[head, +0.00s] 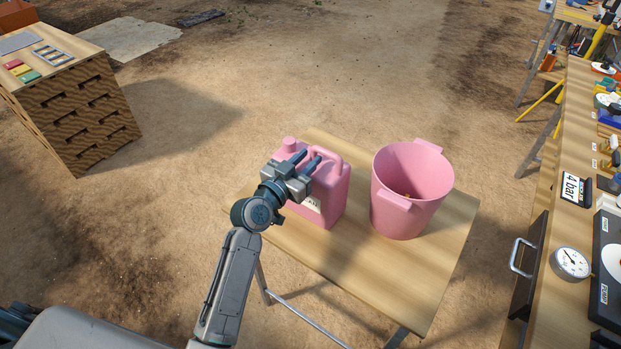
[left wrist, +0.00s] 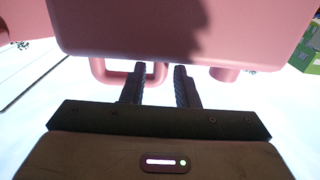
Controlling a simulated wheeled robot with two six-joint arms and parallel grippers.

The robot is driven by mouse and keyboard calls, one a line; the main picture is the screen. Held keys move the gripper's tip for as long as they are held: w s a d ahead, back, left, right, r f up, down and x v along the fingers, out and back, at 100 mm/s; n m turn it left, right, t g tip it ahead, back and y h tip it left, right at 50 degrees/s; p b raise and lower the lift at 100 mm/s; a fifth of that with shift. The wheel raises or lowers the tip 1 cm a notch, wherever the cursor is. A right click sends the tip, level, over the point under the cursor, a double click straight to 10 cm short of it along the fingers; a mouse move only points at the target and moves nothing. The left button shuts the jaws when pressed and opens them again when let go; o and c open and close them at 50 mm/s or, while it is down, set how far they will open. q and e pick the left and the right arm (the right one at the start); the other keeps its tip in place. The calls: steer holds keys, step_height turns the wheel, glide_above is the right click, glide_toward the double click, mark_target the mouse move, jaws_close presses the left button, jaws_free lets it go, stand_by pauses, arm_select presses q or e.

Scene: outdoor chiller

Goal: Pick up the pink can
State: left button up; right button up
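The pink can (head: 327,196) is a jerrycan with a round cap, a top handle and a pale label. It stands upright on a small wooden table (head: 385,287). My left gripper (head: 305,161) is over the can's near top side, and its two fingers are apart with a gap between them. In the left wrist view the can (left wrist: 185,28) fills the top, and the looped handle shows beyond the fingers of the gripper (left wrist: 157,85). Part of the handle appears between the fingers; I cannot tell whether they touch it. My right gripper is out of view.
A pink bucket (head: 398,219) with side handles stands right of the can on the same table, a small gap apart. A cluttered bench (head: 552,299) with gauges is at the right. A wooden crate stack (head: 83,113) stands at the left. Sandy ground between is clear.

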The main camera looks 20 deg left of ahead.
arm_select(q)
steer(key=shift+w+d+f, duration=0.1)
steer(key=shift+w+d, duration=0.1)
steer(key=shift+w, duration=0.35)
steer(key=shift+s, duration=0.1)
jaws_close()
